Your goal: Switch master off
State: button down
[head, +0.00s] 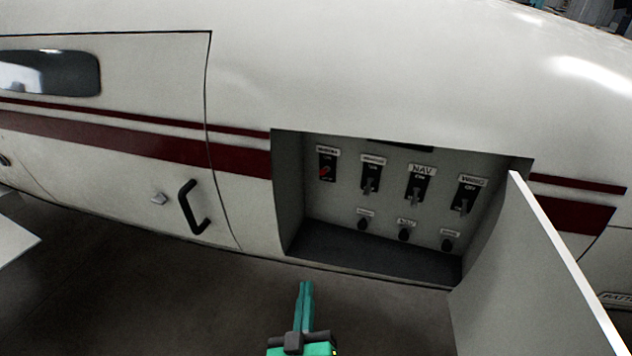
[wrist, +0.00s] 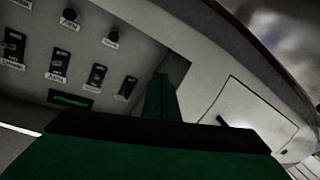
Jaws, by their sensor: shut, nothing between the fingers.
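The master switch (head: 325,171) has a red lever and is the leftmost in the upper row of switches in the head view. Its small label looks like "MASTER" but is blurred, and I cannot tell its position for sure. In the wrist view, the red-levered switch (wrist: 127,88) shows just left of my fingers. My gripper (head: 306,285) is teal, shut and empty. In the head view it shows below the recess opening, apart from the switches. The switches sit on a grey panel (head: 345,208) inside an open recess of the white aircraft body.
Several other switches, including the NAV switch (head: 416,188), stand to the right, with black knobs (head: 404,235) below. An open hatch door (head: 535,270) sticks out at the right. A black door handle (head: 190,207) is at the left. The recess has side walls and a dark floor (head: 375,255).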

jog(key=w+r, duration=0.6)
jog(key=r, duration=0.2)
jog(key=t+h, duration=0.1)
jog(key=h, duration=0.1)
send_near(324, 171)
jog(key=s+a, duration=0.2)
jog(key=shift+w+d+r+n, duration=0.1)
jog(key=shift+r+n, duration=0.2)
jog(key=shift+r, duration=0.1)
jog(key=shift+w, duration=0.1)
jog(key=w+d, duration=0.1)
jog(key=w, duration=0.8)
jog(key=shift+w+r, duration=0.35)
jog(key=shift+r, duration=0.1)
